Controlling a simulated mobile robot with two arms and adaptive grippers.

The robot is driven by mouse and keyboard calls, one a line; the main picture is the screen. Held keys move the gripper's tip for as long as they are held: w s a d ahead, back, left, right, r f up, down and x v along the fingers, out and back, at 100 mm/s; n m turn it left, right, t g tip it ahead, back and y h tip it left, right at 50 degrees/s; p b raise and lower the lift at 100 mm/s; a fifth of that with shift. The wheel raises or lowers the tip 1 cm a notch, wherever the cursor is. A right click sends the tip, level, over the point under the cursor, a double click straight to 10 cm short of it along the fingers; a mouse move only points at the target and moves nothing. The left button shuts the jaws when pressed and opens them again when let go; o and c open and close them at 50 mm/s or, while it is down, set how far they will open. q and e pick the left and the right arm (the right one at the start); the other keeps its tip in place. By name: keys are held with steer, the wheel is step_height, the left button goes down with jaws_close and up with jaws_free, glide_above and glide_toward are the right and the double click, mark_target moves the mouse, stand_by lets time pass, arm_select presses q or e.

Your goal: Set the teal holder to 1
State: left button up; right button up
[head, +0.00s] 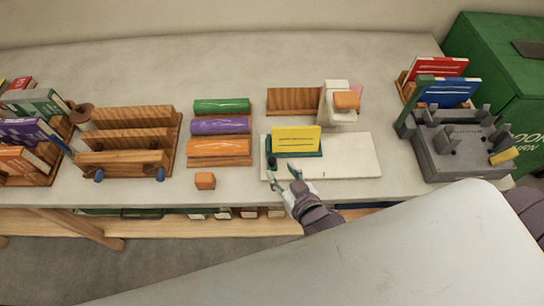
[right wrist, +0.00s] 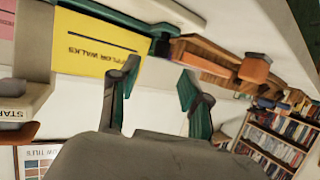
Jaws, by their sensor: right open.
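The teal holder (head: 300,154) stands on a white board (head: 350,160) in the head view and carries an upright yellow card or book (head: 296,138). A small dark knob (head: 271,162) sits at the holder's left end. In the right wrist view, the yellow card (right wrist: 95,45) shows upside-down lettering, and the teal holder (right wrist: 120,18) runs along its edge. My right gripper (head: 284,177) is open and empty, just in front of the holder's left end. Its two fingers (right wrist: 157,88) stand apart below the knob (right wrist: 164,36) in the wrist view. No number on the holder is readable.
A wooden rack with coloured rolls (head: 219,125) and a small orange block (head: 205,181) are left of the board. A white stand with an orange top (head: 346,101) is behind it. A grey fixture (head: 455,145) is at right. The table's back is clear.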

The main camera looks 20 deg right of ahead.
mark_target(273, 160)
steer(key=x, duration=0.7)
steer(key=shift+f+p, duration=0.1)
steer(key=shift+p, duration=0.2)
jaws_close()
